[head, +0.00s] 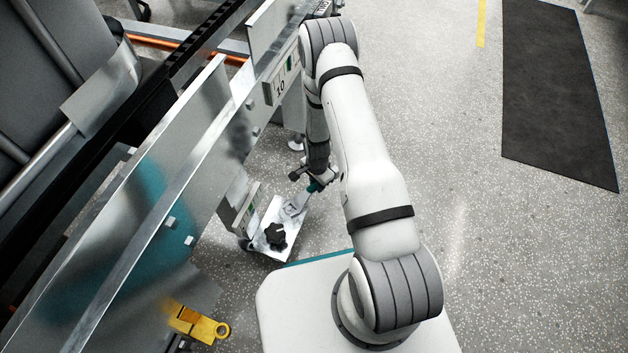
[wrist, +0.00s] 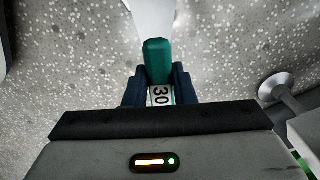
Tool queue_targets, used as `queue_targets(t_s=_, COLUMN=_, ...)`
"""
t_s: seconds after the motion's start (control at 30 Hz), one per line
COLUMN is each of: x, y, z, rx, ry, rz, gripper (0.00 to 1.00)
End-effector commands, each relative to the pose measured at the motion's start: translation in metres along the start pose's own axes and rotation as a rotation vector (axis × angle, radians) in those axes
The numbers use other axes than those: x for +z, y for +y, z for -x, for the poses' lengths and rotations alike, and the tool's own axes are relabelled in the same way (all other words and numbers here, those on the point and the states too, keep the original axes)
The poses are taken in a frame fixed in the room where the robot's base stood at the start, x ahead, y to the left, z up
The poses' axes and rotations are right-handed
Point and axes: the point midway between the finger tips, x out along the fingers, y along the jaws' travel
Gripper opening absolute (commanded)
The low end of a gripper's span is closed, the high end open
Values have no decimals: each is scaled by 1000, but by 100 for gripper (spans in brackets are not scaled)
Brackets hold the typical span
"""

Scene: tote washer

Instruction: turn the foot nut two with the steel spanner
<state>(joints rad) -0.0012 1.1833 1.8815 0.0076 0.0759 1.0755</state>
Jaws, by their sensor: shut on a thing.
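My gripper (wrist: 160,90) is shut on the teal handle of the steel spanner (wrist: 157,62), over a label marked 30. The spanner's pale steel part runs out of the top of the wrist view, so its far end is hidden. In the head view my gripper (head: 314,182) hangs low beside the machine, with a bit of teal at its jaws. A round machine foot (wrist: 274,88) with a thin stem stands at the right of the wrist view, apart from the spanner. A foot (head: 296,145) also shows under the machine in the head view. I cannot make out which nut is number two.
The steel machine frame (head: 150,200) fills the left. A yellow bracket (head: 198,324) sticks out low down. Speckled floor and a dark mat (head: 556,90) lie clear on the right.

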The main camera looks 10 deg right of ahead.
Motion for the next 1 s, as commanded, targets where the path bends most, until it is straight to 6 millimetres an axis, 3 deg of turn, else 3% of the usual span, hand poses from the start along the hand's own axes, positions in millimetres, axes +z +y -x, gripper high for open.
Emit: queue_targets(t_s=1.0, x=3, y=25, z=0, rx=4, ry=-2, rz=-194, gripper=0)
